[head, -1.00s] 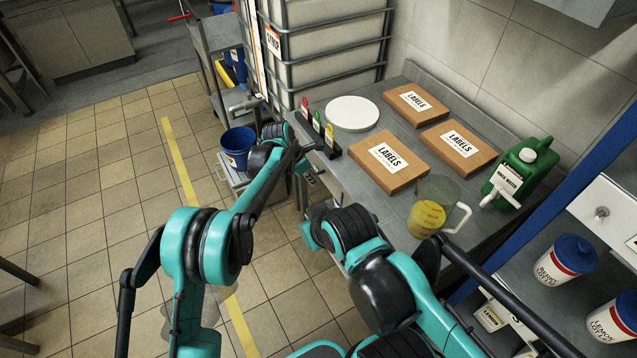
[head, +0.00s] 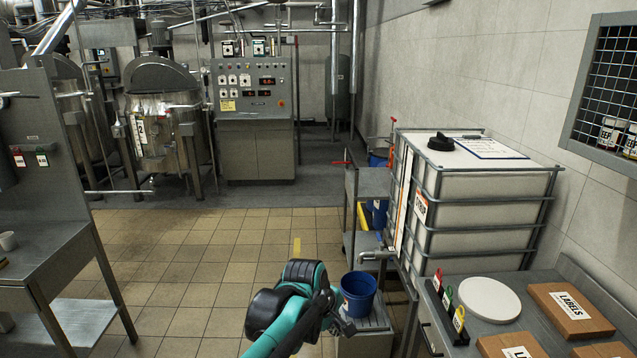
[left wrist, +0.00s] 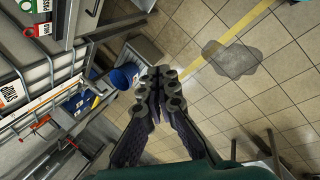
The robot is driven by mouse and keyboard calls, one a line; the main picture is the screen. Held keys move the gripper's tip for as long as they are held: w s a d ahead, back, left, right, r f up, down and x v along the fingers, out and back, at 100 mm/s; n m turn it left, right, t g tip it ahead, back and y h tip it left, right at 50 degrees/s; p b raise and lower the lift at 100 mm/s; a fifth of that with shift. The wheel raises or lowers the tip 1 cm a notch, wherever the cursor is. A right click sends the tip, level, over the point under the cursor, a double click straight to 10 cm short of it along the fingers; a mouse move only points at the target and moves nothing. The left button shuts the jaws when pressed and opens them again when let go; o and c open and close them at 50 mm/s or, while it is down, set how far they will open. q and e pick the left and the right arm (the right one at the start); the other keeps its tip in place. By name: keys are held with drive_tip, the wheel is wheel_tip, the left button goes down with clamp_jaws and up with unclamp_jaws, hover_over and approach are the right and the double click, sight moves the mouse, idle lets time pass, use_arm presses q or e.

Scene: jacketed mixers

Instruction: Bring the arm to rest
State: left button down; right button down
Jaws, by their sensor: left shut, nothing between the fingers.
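My left gripper (head: 343,328) is at the lower middle of the head view, in front of the blue bucket (head: 358,293). In the left wrist view the same gripper (left wrist: 158,88) has its fingers together with nothing between them. It hangs over the tiled floor, and the bucket (left wrist: 124,76) shows to its left. My right gripper is not in either view.
A caged white tank (head: 480,195) and a grey bench with label boxes (head: 568,312) and a white disc (head: 489,299) stand at right. Steel mixers (head: 160,125) and a control panel (head: 250,90) stand at the back. Open tiled floor (head: 200,260) lies at left.

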use_arm(q)
drive_tip(key=s+a+f+m+t+y, duration=0.2)
drive_tip(key=s+a+m, duration=0.8)
drive_tip(key=s+a, duration=1)
drive_tip(key=shift+s+a+f+t+y, duration=0.15)
drive_tip(key=shift+s+a+t+y, duration=0.15)
drive_tip(key=shift+a+t+y, duration=0.6)
drive_tip(key=shift+a+h, duration=0.25)
drive_tip(key=shift+h, duration=0.05)
